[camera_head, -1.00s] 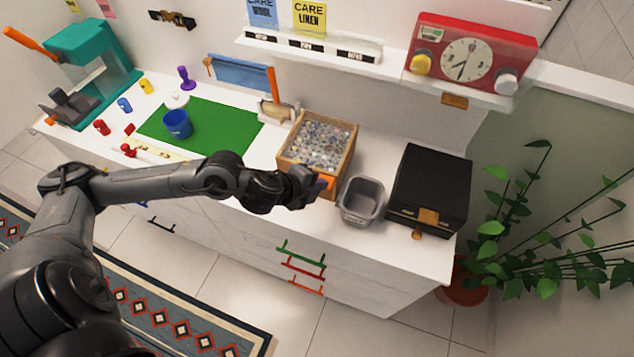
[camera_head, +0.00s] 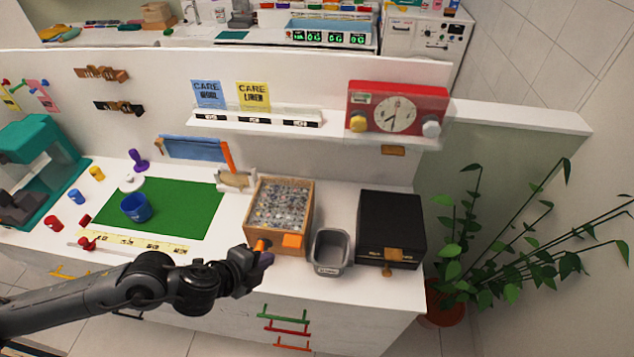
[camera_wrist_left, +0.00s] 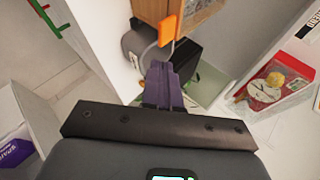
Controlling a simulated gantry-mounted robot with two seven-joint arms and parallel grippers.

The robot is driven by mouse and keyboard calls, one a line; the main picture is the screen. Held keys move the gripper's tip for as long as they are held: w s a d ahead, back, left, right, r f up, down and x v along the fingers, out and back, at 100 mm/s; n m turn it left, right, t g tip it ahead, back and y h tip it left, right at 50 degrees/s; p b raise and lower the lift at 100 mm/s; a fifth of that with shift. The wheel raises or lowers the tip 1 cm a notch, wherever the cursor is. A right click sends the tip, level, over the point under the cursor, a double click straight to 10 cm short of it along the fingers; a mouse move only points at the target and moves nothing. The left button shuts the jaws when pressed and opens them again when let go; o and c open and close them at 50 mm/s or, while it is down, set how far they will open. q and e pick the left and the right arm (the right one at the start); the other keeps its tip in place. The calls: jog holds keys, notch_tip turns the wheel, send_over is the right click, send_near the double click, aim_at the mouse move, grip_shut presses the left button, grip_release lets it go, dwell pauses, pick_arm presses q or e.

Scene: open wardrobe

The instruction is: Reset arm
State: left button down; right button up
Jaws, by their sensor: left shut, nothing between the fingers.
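My left gripper (camera_head: 264,258) is shut and empty. In the head view it hangs at the front edge of the white counter (camera_head: 205,258), just in front of the wooden box of clear pieces (camera_head: 281,203). In the left wrist view its purple fingers (camera_wrist_left: 161,88) are together, and the box's orange tab (camera_wrist_left: 168,30) shows just beyond them. I cannot tell whether they touch the box. My right gripper is in neither view.
A grey bin (camera_head: 330,251) and a black case (camera_head: 391,228) stand right of the box. A green mat (camera_head: 180,210) with a blue cup (camera_head: 136,207) lies to the left. A red clock unit (camera_head: 397,108) sits on the ledge behind. A plant (camera_head: 470,250) stands at the right.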

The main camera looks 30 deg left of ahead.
pick_arm(q)
jog(key=s+d+f+n+g+h, duration=0.1)
jog(key=s+d+f+n, duration=0.2)
jog(key=s+d+n, duration=0.15)
jog(key=s+d+f+n+h, duration=0.1)
jog(key=s+d+f+n, duration=0.2)
jog(key=d, duration=0.3)
jog(key=s+a+f+n+g+y, duration=0.3)
jog(key=s+a+f+n+g, duration=0.15)
jog(key=s+n, duration=0.35)
notch_tip(320, 180, up, 24)
jog(key=p, duration=2.3)
jog(key=shift+a+n+g+y, duration=0.3)
jog(key=shift+n+g, duration=0.05)
jog(key=shift+f, duration=0.15)
